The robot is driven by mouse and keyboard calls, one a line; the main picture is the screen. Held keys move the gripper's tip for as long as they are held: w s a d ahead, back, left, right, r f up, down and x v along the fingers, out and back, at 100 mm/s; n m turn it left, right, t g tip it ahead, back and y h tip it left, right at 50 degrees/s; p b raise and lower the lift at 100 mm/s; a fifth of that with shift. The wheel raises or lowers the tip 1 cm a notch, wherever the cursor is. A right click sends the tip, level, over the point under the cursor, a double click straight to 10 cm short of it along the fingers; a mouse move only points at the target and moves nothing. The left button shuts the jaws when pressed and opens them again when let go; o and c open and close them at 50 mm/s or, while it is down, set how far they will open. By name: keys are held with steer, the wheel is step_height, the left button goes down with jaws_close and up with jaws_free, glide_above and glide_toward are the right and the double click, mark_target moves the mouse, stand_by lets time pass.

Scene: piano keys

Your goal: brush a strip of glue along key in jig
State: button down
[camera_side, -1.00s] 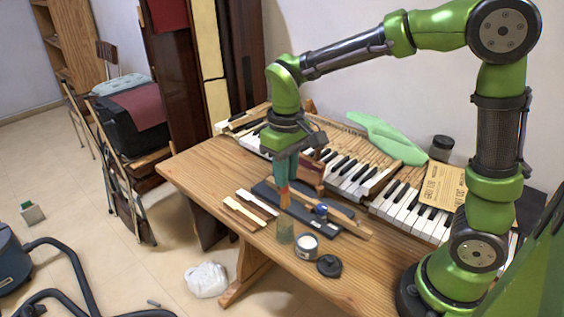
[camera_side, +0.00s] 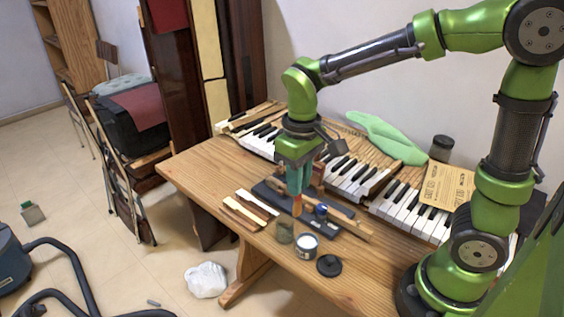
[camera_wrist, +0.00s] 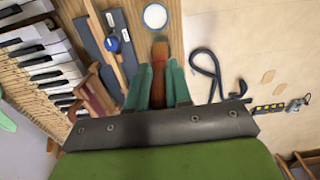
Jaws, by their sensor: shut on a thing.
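My gripper (camera_side: 297,186) is shut on a brush with a reddish-orange handle (camera_wrist: 159,62), which points down. In the side view the brush (camera_side: 297,206) hangs at the near side of the dark jig (camera_side: 272,194), above and behind the glass jar (camera_side: 285,231). Whether its tip touches anything is unclear. The jig, with a blue knob (camera_side: 321,210), also shows left of the brush in the wrist view (camera_wrist: 93,46). An open tin with white contents (camera_side: 306,246) stands to the right of the jar.
A black lid (camera_side: 329,265) lies beside the tin. Loose wooden and white keys (camera_side: 243,213) lie left of the jig. The table's front edge is close to the tin.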

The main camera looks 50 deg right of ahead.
step_height(320, 180, down, 8)
steer(key=s, duration=0.3)
steer(key=shift+d+r, duration=0.15)
steer(key=shift+r, duration=0.05)
steer(key=shift+f, duration=0.65)
stand_by(2.0)
steer(key=shift+r, duration=0.1)
step_height(320, 180, up, 7)
stand_by(0.7)
stand_by(0.4)
